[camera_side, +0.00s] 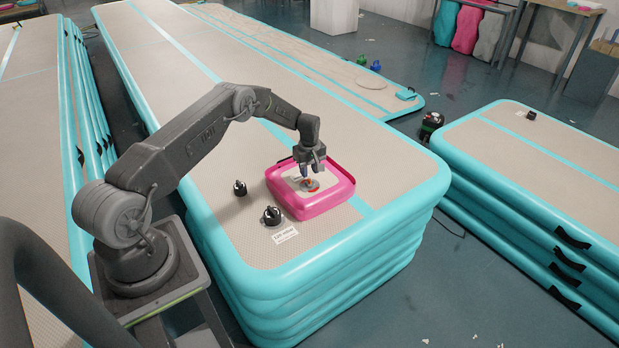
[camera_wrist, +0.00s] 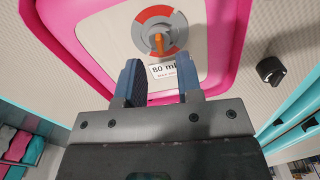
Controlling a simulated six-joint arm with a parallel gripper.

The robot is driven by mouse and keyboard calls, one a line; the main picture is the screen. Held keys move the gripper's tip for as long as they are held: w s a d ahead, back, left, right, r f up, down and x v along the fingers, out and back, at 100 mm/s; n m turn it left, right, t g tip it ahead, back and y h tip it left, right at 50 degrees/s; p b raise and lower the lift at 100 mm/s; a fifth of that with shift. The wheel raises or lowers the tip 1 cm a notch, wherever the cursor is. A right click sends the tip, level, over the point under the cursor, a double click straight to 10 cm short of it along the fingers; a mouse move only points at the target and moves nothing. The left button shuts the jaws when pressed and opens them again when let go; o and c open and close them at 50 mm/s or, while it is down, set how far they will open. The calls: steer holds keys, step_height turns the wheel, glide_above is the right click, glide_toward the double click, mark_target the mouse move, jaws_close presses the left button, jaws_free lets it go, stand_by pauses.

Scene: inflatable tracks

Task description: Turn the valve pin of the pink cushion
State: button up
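The pink cushion (camera_side: 322,206) lies on top of the stack of inflatable tracks, with a pale centre panel. In the wrist view its pink rim (camera_wrist: 211,75) frames the panel. The valve, a round grey disc with red arcs (camera_wrist: 141,30), has an orange pin (camera_wrist: 158,42) at its middle. A white label reading "80 m…" sits just below it. My gripper (camera_side: 309,172) is above the cushion, close over the valve. In the wrist view my gripper's two blue-padded fingers (camera_wrist: 158,80) are apart, with a gap between them and no object there. The pin shows beyond the fingertips.
Two black knobs (camera_side: 240,188) and (camera_side: 272,215) stand on the track left of the cushion, by a small white label (camera_side: 286,235). A dark knob (camera_wrist: 270,71) shows right of the cushion in the wrist view. The track's turquoise edge (camera_side: 400,233) is close by.

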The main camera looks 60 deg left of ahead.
mark_target(309, 180)
steer(key=shift+f, duration=1.8)
steer(key=shift+c, duration=0.5)
jaws_close()
